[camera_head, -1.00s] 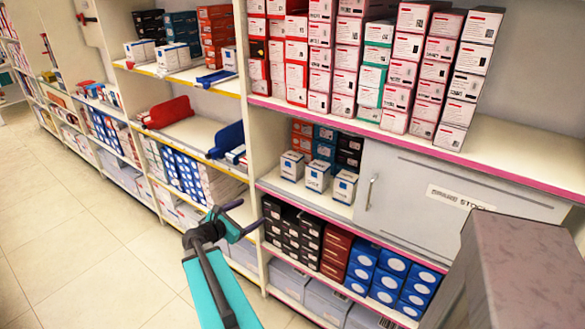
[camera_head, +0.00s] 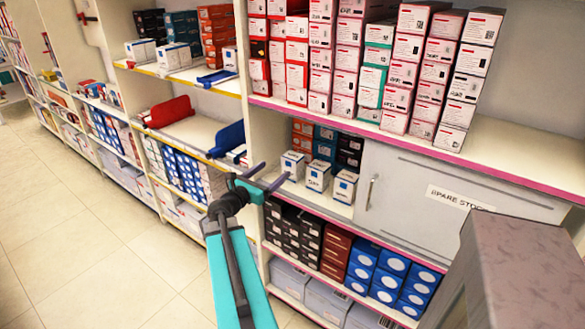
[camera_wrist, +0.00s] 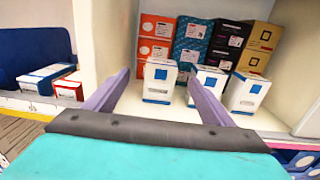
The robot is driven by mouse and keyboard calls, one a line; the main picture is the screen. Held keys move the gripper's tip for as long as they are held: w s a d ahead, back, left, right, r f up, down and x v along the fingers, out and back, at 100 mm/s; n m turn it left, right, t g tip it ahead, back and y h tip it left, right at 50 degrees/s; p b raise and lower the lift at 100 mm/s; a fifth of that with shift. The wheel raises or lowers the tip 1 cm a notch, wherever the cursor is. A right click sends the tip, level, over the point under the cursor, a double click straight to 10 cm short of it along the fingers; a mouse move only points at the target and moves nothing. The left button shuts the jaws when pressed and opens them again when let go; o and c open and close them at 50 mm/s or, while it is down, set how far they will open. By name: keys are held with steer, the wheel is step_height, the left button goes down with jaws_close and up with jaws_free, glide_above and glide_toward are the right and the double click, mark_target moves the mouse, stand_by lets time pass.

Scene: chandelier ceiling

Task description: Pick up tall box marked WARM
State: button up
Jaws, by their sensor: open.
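Three white boxes with blue tops or panels stand upright in a row in a shelf compartment: left box (camera_head: 292,166), middle box (camera_head: 317,177), right box (camera_head: 344,188). They also show in the wrist view as left box (camera_wrist: 158,82), middle box (camera_wrist: 208,80) and right box (camera_wrist: 245,93). No marking WARM can be read on any of them. My gripper (camera_head: 268,174) is open and empty at the compartment's front left. In the wrist view its fingers (camera_wrist: 157,76) point inward, with the left box seen between them. The right finger partly hides the middle box.
Stacked orange, teal and black boxes (camera_wrist: 192,40) stand behind the white ones. The compartment's left wall (camera_wrist: 103,35) is close to the left finger. A grey cabinet door (camera_head: 440,190) closes the right side.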

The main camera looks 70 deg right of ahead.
steer(key=p, duration=0.1)
glide_toward(293, 155)
steer(key=x, duration=0.4)
steer(key=shift+w+f, duration=0.1)
steer(key=shift+f, duration=0.15)
steer(key=shift+d, duration=0.25)
steer(key=shift+s+p+x, duration=0.1)
steer(key=shift+p+x, duration=0.3)
steer(key=shift+x, duration=0.9)
steer(key=shift+s+p+x, duration=0.15)
steer(key=shift+p+x, duration=0.25)
steer(key=shift+x, duration=0.95)
steer(key=shift+r, duration=0.1)
steer(key=c, duration=1.2)
